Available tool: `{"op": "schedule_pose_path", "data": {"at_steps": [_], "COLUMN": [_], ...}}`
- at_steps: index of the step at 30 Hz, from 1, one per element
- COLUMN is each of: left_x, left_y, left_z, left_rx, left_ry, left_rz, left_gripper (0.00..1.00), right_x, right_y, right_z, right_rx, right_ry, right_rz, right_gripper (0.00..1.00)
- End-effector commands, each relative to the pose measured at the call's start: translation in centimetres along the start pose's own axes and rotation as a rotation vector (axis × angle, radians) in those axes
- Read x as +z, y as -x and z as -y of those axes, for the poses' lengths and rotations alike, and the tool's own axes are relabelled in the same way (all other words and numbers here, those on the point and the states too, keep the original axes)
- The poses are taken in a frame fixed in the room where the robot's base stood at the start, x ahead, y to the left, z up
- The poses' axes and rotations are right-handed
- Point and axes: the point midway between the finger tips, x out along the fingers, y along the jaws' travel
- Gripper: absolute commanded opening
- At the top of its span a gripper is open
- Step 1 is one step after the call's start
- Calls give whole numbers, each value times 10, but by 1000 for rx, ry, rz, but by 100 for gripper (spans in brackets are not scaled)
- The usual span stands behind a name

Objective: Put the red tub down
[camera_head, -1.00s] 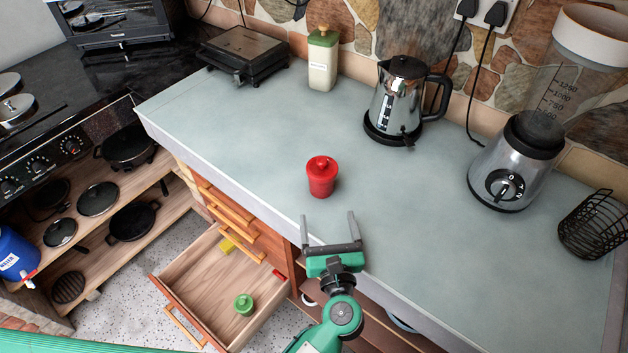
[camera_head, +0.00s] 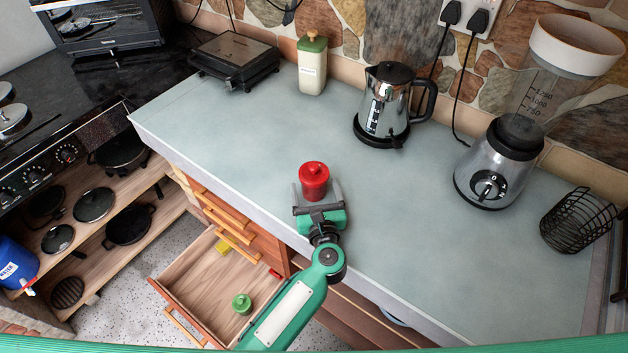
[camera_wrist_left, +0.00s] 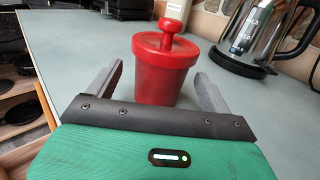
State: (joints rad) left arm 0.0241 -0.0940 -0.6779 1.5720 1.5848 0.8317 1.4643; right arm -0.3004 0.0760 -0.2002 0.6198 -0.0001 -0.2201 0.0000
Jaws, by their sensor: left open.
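The red tub (camera_head: 314,180), with a round knobbed lid, stands upright on the grey-blue countertop (camera_head: 410,200) near its front edge. It also shows large in the left wrist view (camera_wrist_left: 164,70). My left gripper (camera_head: 317,190) is open, with its fingers to the left and right of the tub. In the left wrist view (camera_wrist_left: 158,85) a gap shows between the tub and the right finger; the left finger is also apart from it. My right gripper is not in view.
A kettle (camera_head: 388,105), a blender (camera_head: 500,165) and a wire basket (camera_head: 577,222) stand right of the tub. A cream canister (camera_head: 312,68) and a black grill (camera_head: 235,60) are at the back. An open drawer (camera_head: 205,275) below holds a green tub (camera_head: 241,303).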

Motion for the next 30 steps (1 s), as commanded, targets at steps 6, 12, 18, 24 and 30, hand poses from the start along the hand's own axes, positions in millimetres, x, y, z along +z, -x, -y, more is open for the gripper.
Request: {"op": "schedule_pose_path", "data": {"at_steps": [6, 12, 18, 24, 30], "left_x": [3, 0, 0, 0, 1], "left_y": [-25, -30, -29, -29, -29], "left_z": [1, 1, 1, 1, 1], "left_rx": [-1, -1, -1, -1, -1], "left_ry": [-2, 0, 0, 0, 0], "left_rz": [1, 0, 0, 0, 0], "left_gripper": [83, 83, 69, 35, 31], "right_x": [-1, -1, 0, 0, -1], "right_y": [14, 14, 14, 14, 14], "right_z": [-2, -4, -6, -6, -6], "right_rx": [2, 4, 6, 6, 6], "right_ry": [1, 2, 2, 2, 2], "right_rz": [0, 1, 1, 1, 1], "right_gripper": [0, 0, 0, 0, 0]}}
